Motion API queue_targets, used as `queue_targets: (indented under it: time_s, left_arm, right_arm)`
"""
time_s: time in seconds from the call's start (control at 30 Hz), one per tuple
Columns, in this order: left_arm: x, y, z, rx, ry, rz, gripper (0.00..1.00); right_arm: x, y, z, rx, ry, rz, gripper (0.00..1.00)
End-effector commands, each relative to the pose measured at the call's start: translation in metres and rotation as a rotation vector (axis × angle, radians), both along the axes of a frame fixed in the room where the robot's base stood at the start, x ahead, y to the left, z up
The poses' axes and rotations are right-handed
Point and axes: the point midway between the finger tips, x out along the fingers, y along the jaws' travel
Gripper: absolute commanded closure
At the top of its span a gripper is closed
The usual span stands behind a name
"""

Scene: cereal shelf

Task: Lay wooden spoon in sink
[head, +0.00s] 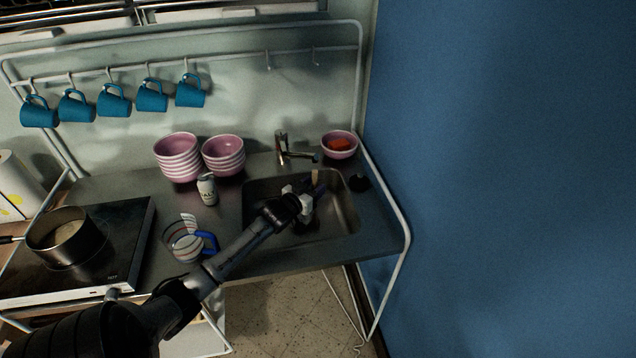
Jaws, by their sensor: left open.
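The sink (347,217) is a metal basin set into the right part of the counter. My left arm reaches in from the lower left, and my left gripper (303,198) is over the basin, open. A small tan piece (315,177), which looks like part of the wooden spoon, shows just beyond the fingers, within the sink's outline. The rest of it is hidden by the gripper, and I cannot tell whether it touches the fingers or the basin. My right gripper is not in view.
A faucet (283,150) stands behind the sink, with a pink bowl (340,155) to its right. Pink bowl stacks (177,165), a white shaker (207,190) and a striped mug-like vessel (183,243) stand left. A pot (66,250) sits on the stove. Blue mugs hang above.

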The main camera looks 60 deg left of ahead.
Motion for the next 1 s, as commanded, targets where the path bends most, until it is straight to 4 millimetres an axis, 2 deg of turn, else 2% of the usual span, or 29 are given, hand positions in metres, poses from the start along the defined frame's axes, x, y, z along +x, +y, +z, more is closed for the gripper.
queue_targets:
  time_s: [0.2,0.4,0.8,0.87,1.0]
  left_arm:
    - [-0.029,-0.011,0.003,0.0,0.001,0.0,0.52]
    - [-0.042,-0.016,0.004,0.0,0.001,0.0,0.52]
    - [-0.044,-0.017,0.005,0.0,0.0,0.0,0.52]
    - [-0.044,-0.017,0.009,0.0,-0.001,0.0,0.52]
    - [-0.044,-0.017,0.029,0.0,-0.001,0.0,0.52]
  right_arm:
    - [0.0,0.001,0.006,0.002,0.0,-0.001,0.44]
    - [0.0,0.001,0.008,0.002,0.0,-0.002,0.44]
    - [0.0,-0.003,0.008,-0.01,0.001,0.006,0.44]
    - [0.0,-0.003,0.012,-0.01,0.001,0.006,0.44]
    - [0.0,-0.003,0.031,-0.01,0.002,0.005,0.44]
